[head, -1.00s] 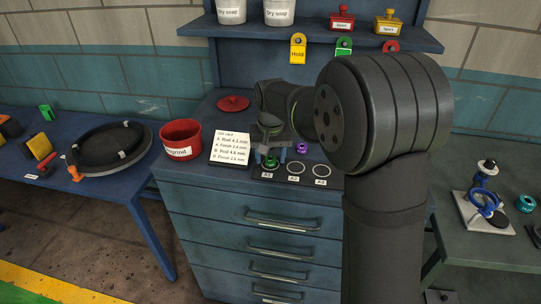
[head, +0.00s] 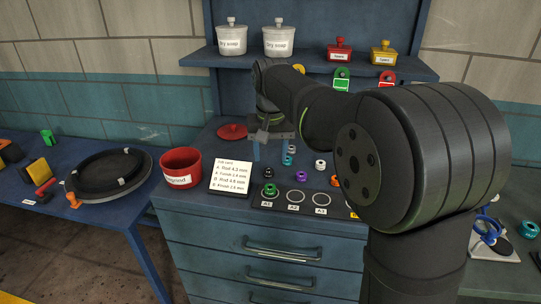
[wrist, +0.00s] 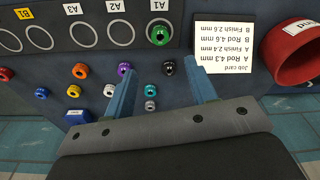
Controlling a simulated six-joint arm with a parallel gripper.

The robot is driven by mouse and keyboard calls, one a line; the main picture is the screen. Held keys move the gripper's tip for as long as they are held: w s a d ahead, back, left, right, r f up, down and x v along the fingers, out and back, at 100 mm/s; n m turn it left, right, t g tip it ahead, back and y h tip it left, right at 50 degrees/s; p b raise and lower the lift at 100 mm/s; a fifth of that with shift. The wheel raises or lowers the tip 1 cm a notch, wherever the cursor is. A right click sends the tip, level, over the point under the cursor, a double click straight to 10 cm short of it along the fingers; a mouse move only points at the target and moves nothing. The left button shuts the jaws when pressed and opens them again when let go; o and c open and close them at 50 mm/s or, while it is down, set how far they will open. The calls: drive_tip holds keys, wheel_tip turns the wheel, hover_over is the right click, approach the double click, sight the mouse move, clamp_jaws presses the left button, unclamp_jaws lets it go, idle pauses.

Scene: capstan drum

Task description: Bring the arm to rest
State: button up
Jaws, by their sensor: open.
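My gripper (head: 271,158) is open and empty, raised above the cabinet top, with its two blue fingers pointing down. In the wrist view the fingers (wrist: 162,78) stand wide apart with nothing between their tips. A green collar (head: 270,190) sits at the A1 circle of the dark strip (head: 281,202); it also shows in the wrist view (wrist: 167,35), beyond the fingertips and apart from them. The A2 circle (head: 296,197) and A3 circle (head: 321,199) are empty. My arm hides the right part of the strip in the head view.
A white job card (head: 231,178) and a red bin (head: 181,168) stand left of the strip. Several small coloured collars, one purple (head: 302,176), lie behind it. A shelf (head: 300,57) with pots is behind my arm. A black ring (head: 105,172) lies on the left table.

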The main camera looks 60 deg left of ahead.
sight(270, 188)
drive_tip(key=f, duration=0.8)
drive_tip(key=a+f, duration=0.1)
drive_tip(key=f, duration=0.3)
drive_tip(key=shift+w+a+f, duration=0.1)
drive_tip(key=shift+w+f, duration=0.15)
drive_tip(key=shift+w, duration=0.1)
wheel_tip(270, 188, up, 3)
drive_tip(key=shift+f, duration=0.1)
drive_tip(key=shift+r, duration=0.75)
